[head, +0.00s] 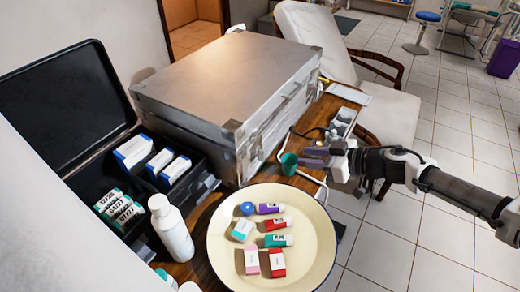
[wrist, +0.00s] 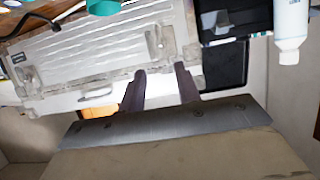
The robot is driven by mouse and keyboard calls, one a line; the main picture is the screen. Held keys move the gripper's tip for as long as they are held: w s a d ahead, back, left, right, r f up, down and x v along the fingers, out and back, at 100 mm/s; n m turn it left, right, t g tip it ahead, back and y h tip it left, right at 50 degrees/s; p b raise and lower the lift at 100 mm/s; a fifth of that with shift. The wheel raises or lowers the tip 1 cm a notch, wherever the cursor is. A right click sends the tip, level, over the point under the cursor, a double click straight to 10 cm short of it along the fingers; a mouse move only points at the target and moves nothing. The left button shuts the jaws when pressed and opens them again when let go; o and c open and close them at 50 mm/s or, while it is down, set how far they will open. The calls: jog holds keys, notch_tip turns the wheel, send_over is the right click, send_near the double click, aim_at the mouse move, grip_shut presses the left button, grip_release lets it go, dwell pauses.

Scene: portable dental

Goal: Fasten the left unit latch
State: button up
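The silver unit case (head: 225,75) stands closed on the wooden table. Its front face, at right in the head view, has a latch near the left corner (head: 256,147) and a handle (head: 288,100). In the wrist view the case front (wrist: 95,55) looks upside down, with the latch near the bottle side (wrist: 160,42) and another latch (wrist: 28,77) at the far end. I cannot tell whether either latch is fastened. My gripper (head: 312,157) is in front of the case, apart from it. In the wrist view my gripper (wrist: 160,85) has its fingers apart, with nothing between them.
A teal object (head: 288,163) is close to my fingertips, with a thin cable around it. A cream tray (head: 222,262) with small boxes, a white bottle (head: 171,228) and an open black case (head: 60,105) are left and below. A chair (head: 385,110) stands behind.

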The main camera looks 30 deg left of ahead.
aim_at(263, 153)
jog(key=p+x, duration=0.2)
jog(key=x, duration=1.1)
jog(key=shift+a+f+p, duration=0.1)
jog(key=shift+a+p, duration=0.25)
jog(key=shift+p, duration=0.05)
grip_shut()
